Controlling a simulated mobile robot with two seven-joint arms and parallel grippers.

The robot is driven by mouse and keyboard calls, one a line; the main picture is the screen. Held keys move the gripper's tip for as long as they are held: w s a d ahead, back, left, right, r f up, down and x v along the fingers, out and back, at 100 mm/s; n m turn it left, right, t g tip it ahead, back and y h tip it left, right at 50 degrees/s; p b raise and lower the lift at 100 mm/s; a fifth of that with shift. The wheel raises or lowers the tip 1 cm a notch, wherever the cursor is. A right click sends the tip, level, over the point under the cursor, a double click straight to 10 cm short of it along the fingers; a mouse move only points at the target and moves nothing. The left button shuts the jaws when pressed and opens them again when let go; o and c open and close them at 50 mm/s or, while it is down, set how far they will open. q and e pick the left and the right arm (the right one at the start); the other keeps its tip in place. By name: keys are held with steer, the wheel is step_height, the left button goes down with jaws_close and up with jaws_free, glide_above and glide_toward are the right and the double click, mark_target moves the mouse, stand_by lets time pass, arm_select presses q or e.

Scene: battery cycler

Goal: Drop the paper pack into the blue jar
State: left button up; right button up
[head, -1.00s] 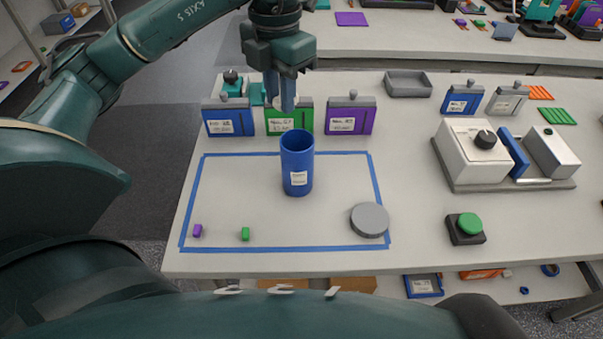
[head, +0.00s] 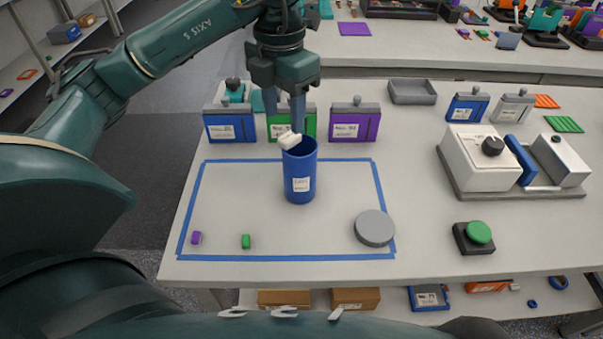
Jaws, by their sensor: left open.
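The blue jar (head: 299,178) stands upright and open-topped inside the blue tape outline on the table, with a white label on its front. The small white paper pack (head: 290,140) is tilted at the left and back of the jar's mouth, overlapping the rim in the picture; I cannot tell whether it touches the rim. My left gripper (head: 284,122) is open, pointing down just above and behind the pack, its fingers apart. My right gripper is not in view.
Blue, green and purple labelled cases (head: 354,122) stand behind the jar. A grey round lid (head: 374,228), a purple block (head: 196,238) and a green block (head: 246,241) lie within the tape. A white device (head: 478,160) and a green button (head: 479,233) are at right.

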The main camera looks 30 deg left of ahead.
mark_target(285, 139)
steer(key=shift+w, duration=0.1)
arm_select(q)
steer(key=shift+r, duration=0.3)
step_height(285, 139, up, 13)
steer(key=p, duration=0.3)
steer(key=shift+f, duration=0.2)
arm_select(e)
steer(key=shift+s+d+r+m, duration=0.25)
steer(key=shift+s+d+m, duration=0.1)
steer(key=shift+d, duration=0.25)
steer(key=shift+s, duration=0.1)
